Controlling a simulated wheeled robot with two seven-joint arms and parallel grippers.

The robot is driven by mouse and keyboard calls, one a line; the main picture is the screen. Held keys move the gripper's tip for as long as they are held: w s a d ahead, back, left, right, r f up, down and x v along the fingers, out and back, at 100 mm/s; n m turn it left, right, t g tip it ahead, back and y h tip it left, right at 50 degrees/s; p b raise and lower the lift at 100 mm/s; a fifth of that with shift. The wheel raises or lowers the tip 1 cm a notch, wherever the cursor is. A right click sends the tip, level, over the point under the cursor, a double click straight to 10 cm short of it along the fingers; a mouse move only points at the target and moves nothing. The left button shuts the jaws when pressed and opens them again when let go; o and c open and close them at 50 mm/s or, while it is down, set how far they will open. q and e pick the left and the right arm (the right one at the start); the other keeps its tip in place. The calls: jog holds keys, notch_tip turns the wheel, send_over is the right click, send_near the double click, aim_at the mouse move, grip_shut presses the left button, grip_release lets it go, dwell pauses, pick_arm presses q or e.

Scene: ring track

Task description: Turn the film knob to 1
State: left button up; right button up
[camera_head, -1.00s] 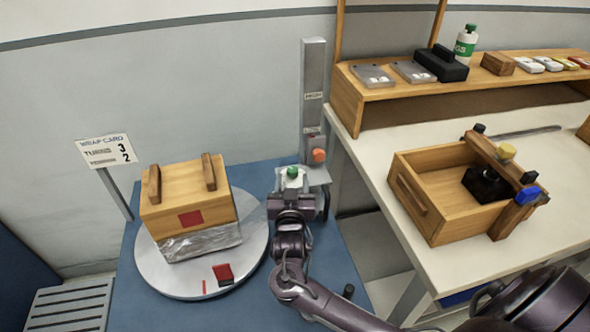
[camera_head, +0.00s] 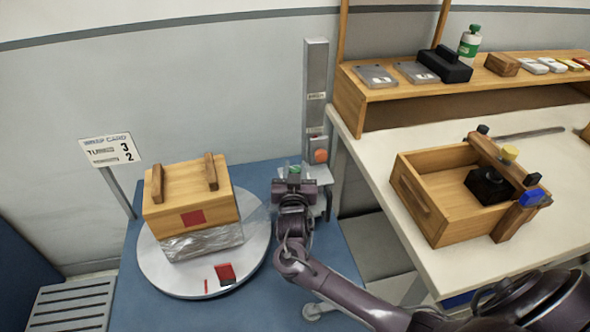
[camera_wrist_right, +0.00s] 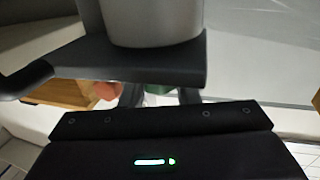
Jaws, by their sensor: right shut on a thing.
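A green knob (camera_head: 294,169) sits on the grey film carriage (camera_head: 318,172) at the foot of the mast, mostly hidden by my right gripper. My right gripper (camera_head: 293,180) is shut on it; in the wrist view, the green knob (camera_wrist_right: 172,91) shows between the dark fingers. Its pointer and any marks are hidden. A wooden crate (camera_head: 190,187) stands on the round grey turntable (camera_head: 160,278), its lower part wrapped in clear film that stretches toward the carriage. The wrap card (camera_head: 110,150) reads 3 on its upper line and 2 below. My left gripper is not in view.
An orange knob (camera_head: 320,156) is on the mast (camera_head: 316,90), close behind my right gripper. A white bench (camera_head: 375,170) at right bears an open wooden box (camera_head: 420,200). A shelf (camera_head: 348,103) with several items stands behind it.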

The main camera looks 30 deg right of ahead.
jog(key=shift+n+t+y, duration=0.3)
jog(key=shift+n+y, duration=0.1)
jog(key=shift+y, duration=0.2)
jog(key=shift+s+d+n+t+y+p, duration=0.1)
jog(key=shift+n+t+y+p, duration=0.2)
jog(key=shift+n+y+p, duration=0.35)
jog(key=n+t+y, duration=0.1)
jog(key=n+y, duration=0.1)
jog(key=y, duration=0.2)
jog(key=shift+p, duration=0.3)
jog(key=n+y, duration=0.2)
jog(key=y, duration=0.1)
jog(key=shift+n+y, duration=1.35)
jog(key=shift+y, duration=0.9)
jog(key=o, duration=0.9)
